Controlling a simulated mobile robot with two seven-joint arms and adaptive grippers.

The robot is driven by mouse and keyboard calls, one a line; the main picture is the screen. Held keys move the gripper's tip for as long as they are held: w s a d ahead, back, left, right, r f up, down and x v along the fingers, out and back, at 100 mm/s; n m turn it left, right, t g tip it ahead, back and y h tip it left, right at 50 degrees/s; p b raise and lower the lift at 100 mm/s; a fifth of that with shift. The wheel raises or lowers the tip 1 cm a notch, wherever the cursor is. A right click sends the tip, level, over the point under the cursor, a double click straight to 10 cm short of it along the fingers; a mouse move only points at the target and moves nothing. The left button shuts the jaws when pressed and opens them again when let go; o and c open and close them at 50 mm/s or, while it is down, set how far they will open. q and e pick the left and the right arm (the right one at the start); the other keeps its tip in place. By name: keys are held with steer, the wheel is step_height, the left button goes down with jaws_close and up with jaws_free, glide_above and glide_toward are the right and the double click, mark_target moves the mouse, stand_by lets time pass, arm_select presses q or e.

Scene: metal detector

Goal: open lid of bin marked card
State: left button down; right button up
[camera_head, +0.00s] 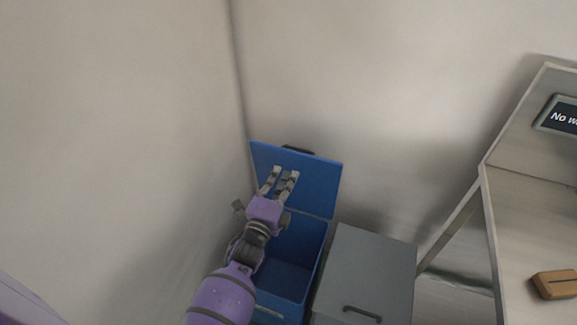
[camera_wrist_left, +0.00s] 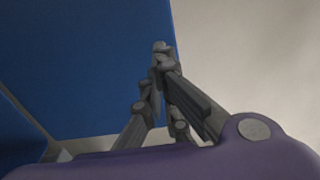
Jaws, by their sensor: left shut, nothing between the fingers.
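The blue bin (camera_head: 289,278) stands in the wall corner with its blue lid (camera_head: 318,180) raised, leaning back near the wall. A dark handle (camera_head: 298,150) shows at the lid's top edge. The bin's inside is visible and looks empty; no card marking is readable. My left gripper (camera_head: 284,172) is over the bin, in front of the raised lid's inner face. In the left wrist view its fingers (camera_wrist_left: 160,50) come together at the tips with nothing between them, and the blue lid (camera_wrist_left: 90,60) fills the left. I cannot tell whether they touch the lid. My right gripper does not show.
A grey bin (camera_head: 372,262) with a shut lid and dark handle stands right of the blue bin. Farther right is a metal detector structure (camera_head: 530,215) with a screen (camera_head: 562,116) and a brown object (camera_head: 556,284). Walls close in behind and left.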

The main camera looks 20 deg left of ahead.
mark_target(292, 159)
arm_select(q)
steer(key=shift+w+r, duration=0.15)
steer(key=shift+w, duration=1.85)
steer(key=w+b, duration=0.1)
steer(key=w, duration=0.1)
steer(key=w+b, duration=0.1)
steer(key=w, duration=0.2)
steer(key=shift+w+d+r, duration=0.15)
steer(key=shift+w, duration=0.1)
steer(key=shift+w+r, duration=0.1)
steer(key=shift+w, duration=0.15)
steer(key=shift+r, duration=0.1)
